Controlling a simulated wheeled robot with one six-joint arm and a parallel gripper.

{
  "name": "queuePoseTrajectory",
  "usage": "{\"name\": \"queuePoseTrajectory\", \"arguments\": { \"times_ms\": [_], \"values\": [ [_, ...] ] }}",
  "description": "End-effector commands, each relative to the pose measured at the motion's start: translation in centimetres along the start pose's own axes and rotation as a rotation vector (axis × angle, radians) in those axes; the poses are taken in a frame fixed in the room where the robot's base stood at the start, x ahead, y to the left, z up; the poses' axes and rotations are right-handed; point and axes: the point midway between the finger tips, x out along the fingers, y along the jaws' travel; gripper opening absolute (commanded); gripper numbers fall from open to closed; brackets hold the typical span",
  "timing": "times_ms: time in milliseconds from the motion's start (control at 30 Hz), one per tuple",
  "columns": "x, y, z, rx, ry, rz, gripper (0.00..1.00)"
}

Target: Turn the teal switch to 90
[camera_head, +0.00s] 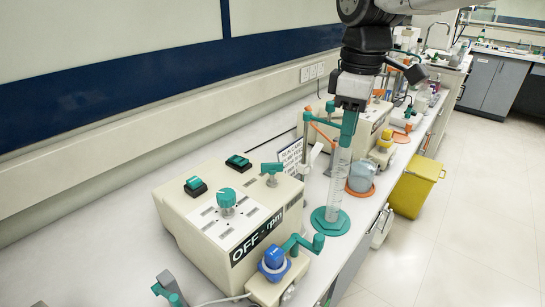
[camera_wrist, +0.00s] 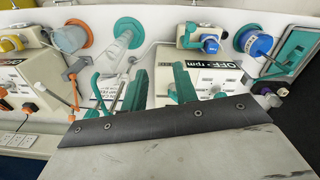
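The teal switch (camera_head: 227,199) is a round knob on the white panel of a beige box (camera_head: 183,222) in the head view. The box's front display reads "OFF - rpm". I cannot make out the knob's angle. My gripper (camera_head: 347,126) is in the air to the right of the box and above it, apart from the knob. In the wrist view its two teal fingers (camera_wrist: 160,86) stand apart with nothing between them. The beige box (camera_wrist: 205,81) shows there behind the right finger; the knob cannot be made out.
Teal rocker buttons (camera_head: 239,161) and a teal tap-like handle (camera_head: 271,170) stand on the box near the knob. A blue-capped valve (camera_head: 274,259) stands at its front. A measuring cylinder (camera_head: 338,186) on a teal base stands under my gripper. A yellow bin (camera_head: 415,184) is on the floor.

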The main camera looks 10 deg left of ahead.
Motion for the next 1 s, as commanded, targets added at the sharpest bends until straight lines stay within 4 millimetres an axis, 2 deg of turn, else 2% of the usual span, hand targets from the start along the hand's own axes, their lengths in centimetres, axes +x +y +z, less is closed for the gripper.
{"name": "queuePoseTrajectory", "arguments": {
  "times_ms": [33, 100, 200, 333, 467, 800, 1000],
  "values": [
    [0.7, 0.3, -3.3, -0.105, -0.007, -0.010, 0.29],
    [1.4, 0.5, -7.0, -0.238, -0.010, -0.017, 0.29],
    [2.4, 0.3, -11.1, -0.386, -0.013, -0.024, 0.29],
    [3.3, 0.0, -14.3, -0.501, -0.015, -0.029, 0.29],
    [4.2, -0.2, -15.2, -0.539, -0.017, -0.032, 0.29],
    [9.3, -0.2, -14.9, -0.537, -0.017, -0.032, 0.29],
    [11.1, -0.3, -14.9, -0.536, -0.016, -0.031, 0.29]
  ]
}}
